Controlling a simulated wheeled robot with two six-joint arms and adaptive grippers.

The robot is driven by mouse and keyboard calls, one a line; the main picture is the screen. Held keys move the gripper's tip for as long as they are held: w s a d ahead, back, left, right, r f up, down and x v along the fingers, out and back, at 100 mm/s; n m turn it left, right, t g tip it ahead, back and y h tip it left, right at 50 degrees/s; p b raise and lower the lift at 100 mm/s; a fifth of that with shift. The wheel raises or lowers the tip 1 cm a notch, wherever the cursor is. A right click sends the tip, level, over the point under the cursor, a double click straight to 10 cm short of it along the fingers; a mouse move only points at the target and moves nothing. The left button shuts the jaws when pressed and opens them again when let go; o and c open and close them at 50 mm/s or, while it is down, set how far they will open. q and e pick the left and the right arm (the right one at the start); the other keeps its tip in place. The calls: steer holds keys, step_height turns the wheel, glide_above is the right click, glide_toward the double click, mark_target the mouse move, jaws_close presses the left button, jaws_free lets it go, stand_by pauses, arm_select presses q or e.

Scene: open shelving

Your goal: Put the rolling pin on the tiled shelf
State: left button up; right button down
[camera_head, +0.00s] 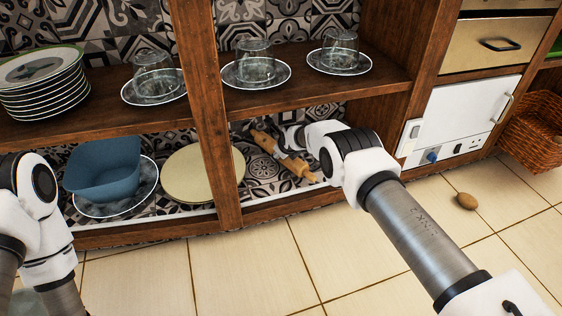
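The wooden rolling pin (293,165) is slanted in the right bay of the lower tiled shelf (262,190). It is at or just above the patterned tiles; I cannot tell whether it rests on them. My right arm reaches into this bay, and its white wrist end (290,137) is right beside the pin's middle.
A blue bowl (103,168) on a plate and a round cream board (187,172) stand left of the wooden divider (210,120). Glasses on plates and a plate stack (45,85) fill the upper shelf. A potato-like object (467,201) lies on the floor near a wicker basket (533,130).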

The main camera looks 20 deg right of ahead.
arm_select(q)
steer(key=shift+w+f, duration=0.1)
steer(key=shift+f, duration=0.6)
arm_select(e)
steer(key=shift+f, duration=0.75)
arm_select(q)
steer(key=shift+r, duration=0.25)
arm_select(e)
steer(key=shift+r, duration=0.25)
steer(key=shift+c, duration=2.3)
jaws_free()
steer(key=shift+f, duration=0.2)
